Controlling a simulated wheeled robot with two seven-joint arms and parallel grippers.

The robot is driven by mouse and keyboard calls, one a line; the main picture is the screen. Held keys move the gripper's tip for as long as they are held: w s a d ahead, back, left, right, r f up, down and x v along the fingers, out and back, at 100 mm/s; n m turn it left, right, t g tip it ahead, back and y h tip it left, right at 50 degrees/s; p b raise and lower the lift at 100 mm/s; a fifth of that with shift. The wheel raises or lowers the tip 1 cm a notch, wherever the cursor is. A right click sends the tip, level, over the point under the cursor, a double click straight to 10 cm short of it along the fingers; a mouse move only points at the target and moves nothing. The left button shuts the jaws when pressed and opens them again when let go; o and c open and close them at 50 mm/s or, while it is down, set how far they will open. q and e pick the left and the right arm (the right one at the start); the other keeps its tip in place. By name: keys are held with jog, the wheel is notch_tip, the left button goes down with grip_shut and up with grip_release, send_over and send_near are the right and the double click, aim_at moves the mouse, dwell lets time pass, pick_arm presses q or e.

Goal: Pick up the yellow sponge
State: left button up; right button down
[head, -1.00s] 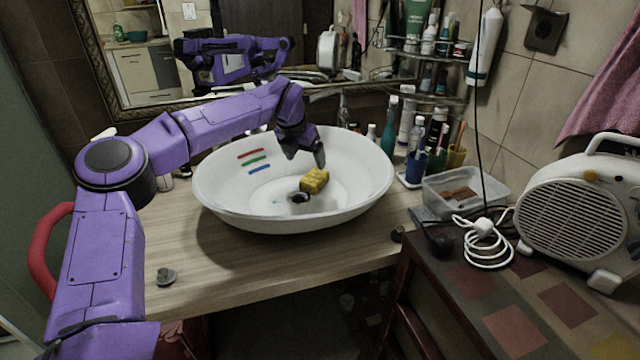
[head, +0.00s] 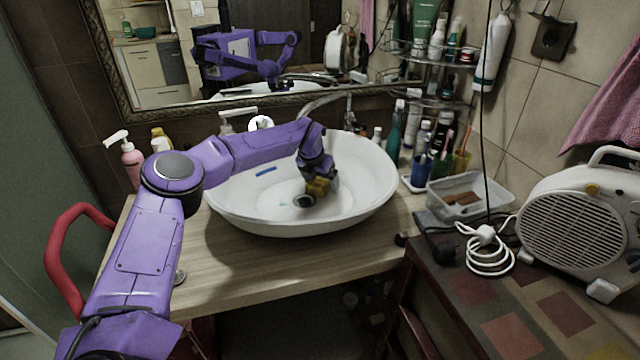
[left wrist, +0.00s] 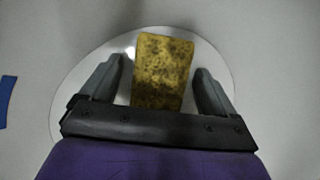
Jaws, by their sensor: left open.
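The yellow sponge (head: 318,187) lies in the white basin (head: 235,207), near the drain. It is a worn yellow block with dark spots. In the head view my left gripper (head: 322,186) is down in the basin at the sponge and partly hides it. In the left wrist view the sponge (left wrist: 163,72) stands between the two open fingers of my left gripper (left wrist: 158,85), with a gap on each side. My right gripper is not in view.
A faucet (head: 325,100) rises behind the basin. Bottles and cups, one blue (head: 421,168), stand to its right beside a clear plastic box (head: 470,194). A white heater (head: 575,220) and coiled cable (head: 488,255) are at right. Pink soap bottle (head: 131,163) stands at left.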

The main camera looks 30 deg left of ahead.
pick_arm(q)
jog(key=shift+f, duration=0.1)
jog(key=c, duration=1.1)
